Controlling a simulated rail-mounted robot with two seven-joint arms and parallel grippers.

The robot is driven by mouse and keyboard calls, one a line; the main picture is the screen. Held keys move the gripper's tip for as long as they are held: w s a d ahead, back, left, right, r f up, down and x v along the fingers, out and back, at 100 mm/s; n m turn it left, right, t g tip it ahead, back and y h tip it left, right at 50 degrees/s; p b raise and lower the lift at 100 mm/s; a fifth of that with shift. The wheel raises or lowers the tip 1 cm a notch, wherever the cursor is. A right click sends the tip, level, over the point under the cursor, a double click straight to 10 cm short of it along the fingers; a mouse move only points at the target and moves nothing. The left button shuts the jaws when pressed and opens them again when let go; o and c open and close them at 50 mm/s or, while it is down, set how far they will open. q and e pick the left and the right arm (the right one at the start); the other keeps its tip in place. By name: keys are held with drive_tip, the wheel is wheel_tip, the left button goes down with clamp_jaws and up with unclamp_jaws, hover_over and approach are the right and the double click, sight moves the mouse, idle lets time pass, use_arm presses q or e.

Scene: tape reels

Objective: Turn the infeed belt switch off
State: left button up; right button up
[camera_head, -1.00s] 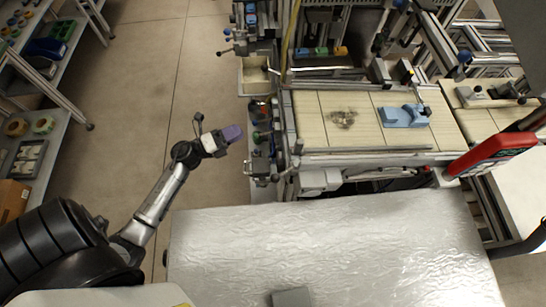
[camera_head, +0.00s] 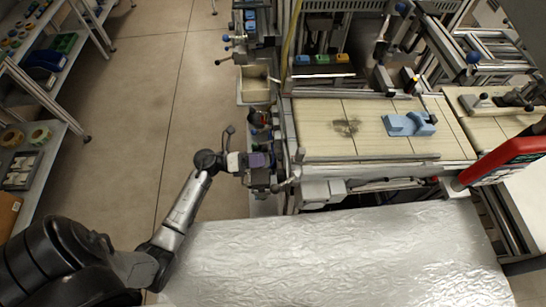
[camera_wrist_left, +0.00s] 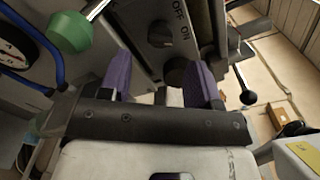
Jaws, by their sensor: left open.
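My left gripper (camera_head: 264,160) is at the left side of the machine in the head view. In the left wrist view its two purple fingers (camera_wrist_left: 162,82) are spread apart with nothing held between them. A dark rotary knob (camera_wrist_left: 161,34) sits on a grey panel beyond the fingers, beside the printed words OFF and ON. A second dark round knob (camera_wrist_left: 177,72) lies closer, between the fingertips and partly hidden by the right one. I cannot tell which knob is the infeed belt switch, nor whether a finger touches it. My right gripper is out of view.
A green ball knob (camera_wrist_left: 69,32) and a metal lever (camera_wrist_left: 243,85) flank the gripper. The machine's wooden belt top (camera_head: 315,130) carries a light-blue fixture (camera_head: 408,125). A foil-covered table (camera_head: 340,250) lies in front. Open floor (camera_head: 130,140) is to the left.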

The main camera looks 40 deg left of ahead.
sight(279, 157)
use_arm(q)
drive_tip(key=shift+x, duration=2.35)
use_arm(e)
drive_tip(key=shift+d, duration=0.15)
use_arm(q)
drive_tip(key=shift+c, duration=0.4)
drive_tip(key=c, duration=0.8)
drive_tip(key=shift+c, duration=0.2)
